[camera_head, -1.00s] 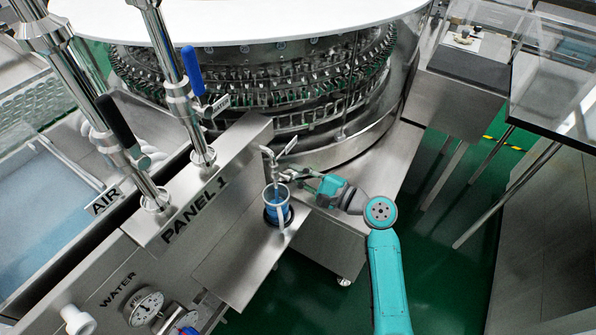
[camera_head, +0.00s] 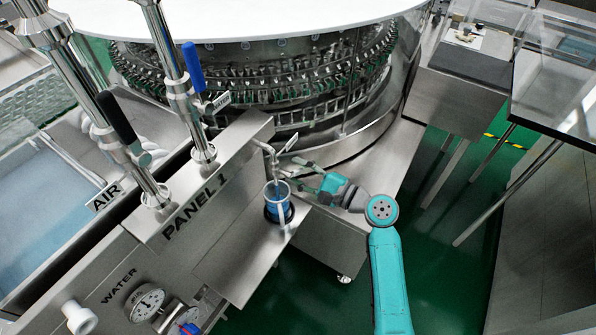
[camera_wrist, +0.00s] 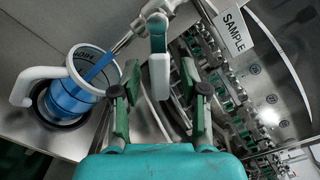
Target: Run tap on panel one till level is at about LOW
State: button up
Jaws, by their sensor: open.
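The tap (camera_head: 270,152) stands at the corner of panel one (camera_head: 195,210), its spout over a clear handled jug (camera_head: 278,207). The jug stands upright in a dark ring and holds blue liquid. In the wrist view the jug (camera_wrist: 68,98) shows the word HIGH near its rim, and a blue strip like a stream runs between spout and jug. The exact liquid level and any LOW mark cannot be read. My gripper (camera_head: 306,173) is open just right of the tap and jug. In the wrist view its fingers (camera_wrist: 160,78) are apart, with a green and grey lever-like piece between them.
A steel shelf (camera_head: 235,265) carries the jug. A blue-handled valve (camera_head: 194,66) and a black-handled valve (camera_head: 117,118) rise on pipes to the left. The rotary washer (camera_head: 270,85) stands behind. A SAMPLE sign (camera_wrist: 232,30) hangs near the tap. Green floor is open to the right.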

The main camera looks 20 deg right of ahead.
jog(key=v, duration=1.1)
jog(key=shift+s+d, duration=0.2)
jog(key=shift+s, duration=0.1)
dwell(4.6)
jog(key=x, duration=1.2)
jog(key=shift+w, duration=0.1)
grip_shut()
